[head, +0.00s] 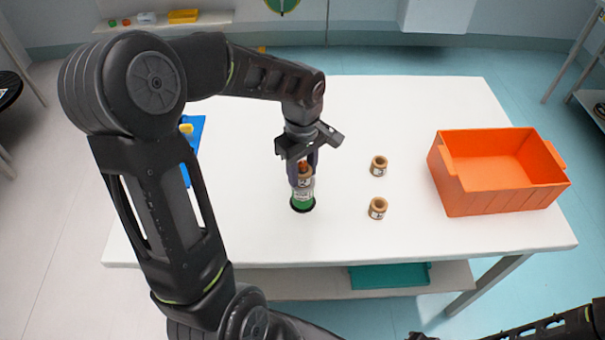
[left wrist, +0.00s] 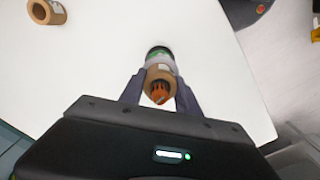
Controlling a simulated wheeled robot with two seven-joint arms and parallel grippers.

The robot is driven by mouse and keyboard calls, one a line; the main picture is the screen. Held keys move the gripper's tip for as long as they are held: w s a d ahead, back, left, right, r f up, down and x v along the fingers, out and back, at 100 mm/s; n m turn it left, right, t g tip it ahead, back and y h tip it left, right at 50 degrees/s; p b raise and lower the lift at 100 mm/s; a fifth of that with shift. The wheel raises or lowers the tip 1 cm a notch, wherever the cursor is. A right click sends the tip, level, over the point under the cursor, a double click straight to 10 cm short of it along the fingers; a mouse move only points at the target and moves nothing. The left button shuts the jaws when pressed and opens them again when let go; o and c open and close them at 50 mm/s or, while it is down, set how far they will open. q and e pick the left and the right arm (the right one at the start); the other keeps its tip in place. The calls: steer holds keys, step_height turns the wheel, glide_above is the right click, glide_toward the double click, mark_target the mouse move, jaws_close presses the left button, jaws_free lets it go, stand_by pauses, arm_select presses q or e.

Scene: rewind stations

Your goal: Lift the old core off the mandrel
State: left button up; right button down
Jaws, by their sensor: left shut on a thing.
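My left gripper (head: 304,168) reaches down over the station near the middle of the white table. It is shut on the old core (left wrist: 161,74), a brown ring whose upper end shows between the fingers in the left wrist view. The orange tip of the mandrel (left wrist: 158,93) pokes out through the core, so the core is still around it. Below the fingers a pale labelled part (head: 303,193) and a green base (head: 302,203) on a black disc show. The fingers hide part of the core. My right gripper is not in view.
Two loose brown cores (head: 379,166) (head: 377,208) stand on the table right of the mandrel. An orange bin (head: 462,191), empty as far as I see, stands at the right. A blue item (head: 196,128) is partly behind my left arm. A teal tray (head: 390,275) lies on the shelf below.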

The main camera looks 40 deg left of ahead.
arm_select(q)
steer(key=shift+c, duration=1.4)
step_height(320, 180, up, 10)
steer(key=shift+r+b, duration=0.1)
steer(key=shift+b, duration=0.4)
